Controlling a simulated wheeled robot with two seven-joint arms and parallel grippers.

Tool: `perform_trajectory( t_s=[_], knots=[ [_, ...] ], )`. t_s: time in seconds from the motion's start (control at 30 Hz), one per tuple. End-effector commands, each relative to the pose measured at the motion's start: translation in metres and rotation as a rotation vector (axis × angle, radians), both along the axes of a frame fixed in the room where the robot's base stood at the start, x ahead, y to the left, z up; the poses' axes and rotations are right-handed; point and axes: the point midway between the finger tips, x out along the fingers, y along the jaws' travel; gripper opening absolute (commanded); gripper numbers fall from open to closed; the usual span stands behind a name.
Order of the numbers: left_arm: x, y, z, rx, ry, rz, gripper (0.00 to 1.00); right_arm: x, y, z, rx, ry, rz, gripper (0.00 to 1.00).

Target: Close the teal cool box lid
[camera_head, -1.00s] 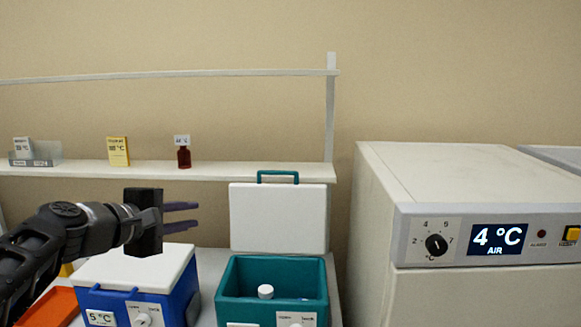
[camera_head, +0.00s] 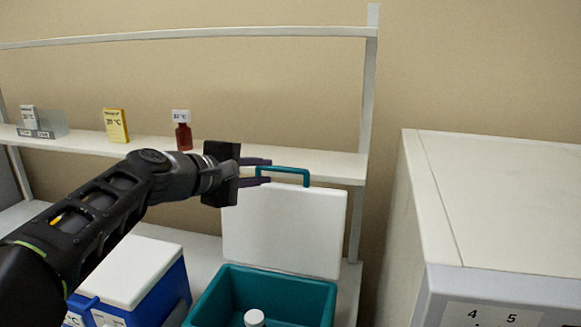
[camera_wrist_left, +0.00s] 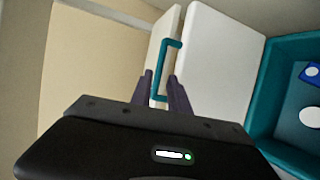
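The teal cool box (camera_head: 228,290) stands open on the bench, with a white-capped item (camera_head: 254,317) inside. Its white lid (camera_head: 284,232) stands upright at the back, with a teal handle (camera_head: 307,177) on its top edge. In the left wrist view, the handle (camera_wrist_left: 157,70) reaches down between the two open fingers (camera_wrist_left: 160,78), in front of the white lid (camera_wrist_left: 215,55). I cannot tell whether the fingers touch it. My right gripper is not in view.
A blue cool box (camera_head: 165,292) with a closed white lid stands to the left, partly behind my left arm. A shelf (camera_head: 335,168) behind holds a brown bottle (camera_head: 184,137) and a yellow box (camera_head: 116,125). A large white appliance (camera_head: 500,205) stands at the right.

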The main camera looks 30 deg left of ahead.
Motion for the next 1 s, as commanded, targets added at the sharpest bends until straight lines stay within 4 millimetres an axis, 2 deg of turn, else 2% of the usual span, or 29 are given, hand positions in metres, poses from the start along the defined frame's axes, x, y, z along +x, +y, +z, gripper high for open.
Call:
perform_trajectory(
  t_s=[0.27, 0.7, 0.83, 1.0],
  knots=[
    [0.006, -0.001, -0.001, -0.001, 0.001, -0.002, 0.21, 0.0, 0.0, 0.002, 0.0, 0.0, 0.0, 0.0],
    [0.064, -0.005, -0.018, -0.001, 0.001, -0.002, 0.21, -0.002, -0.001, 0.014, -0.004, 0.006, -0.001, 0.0],
    [0.073, -0.006, -0.022, 0.0, 0.0, -0.001, 0.21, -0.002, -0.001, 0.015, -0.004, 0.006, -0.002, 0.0],
    [0.075, -0.006, -0.023, 0.001, 0.0, 0.0, 0.21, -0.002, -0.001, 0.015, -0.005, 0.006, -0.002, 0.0]
  ],
)
